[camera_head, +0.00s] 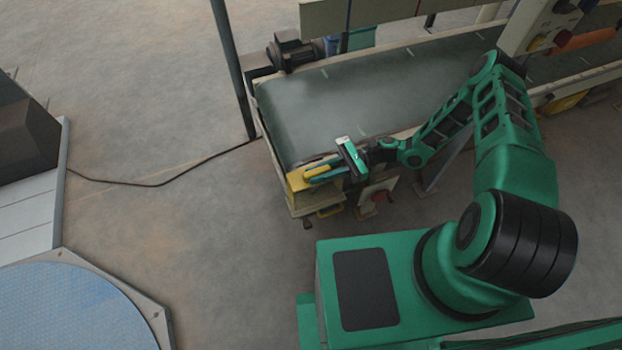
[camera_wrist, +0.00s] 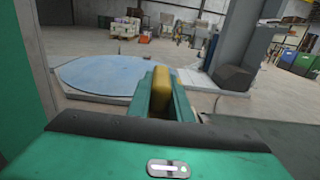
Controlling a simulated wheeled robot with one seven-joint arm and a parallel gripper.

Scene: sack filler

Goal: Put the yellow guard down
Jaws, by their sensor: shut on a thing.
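The yellow guard (camera_wrist: 161,92) shows in the wrist view as a yellow block between the two green fingers of my gripper (camera_wrist: 162,75). My gripper is shut on it. In the head view, my gripper (camera_head: 311,175) is at the near left corner of the conveyor, with yellow (camera_head: 318,170) showing between its fingers. More yellow (camera_head: 296,183) shows at the conveyor corner just beside the fingertips. I cannot tell whether it is part of the guard or of the conveyor, or whether the guard touches the frame.
The conveyor belt (camera_head: 350,95) is bare behind my gripper. A dark motor (camera_head: 290,52) sits at its far left side, near a dark post (camera_head: 233,65). A cable (camera_head: 150,185) crosses the floor. A round blue platform (camera_head: 75,310) lies at lower left. Open floor lies between.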

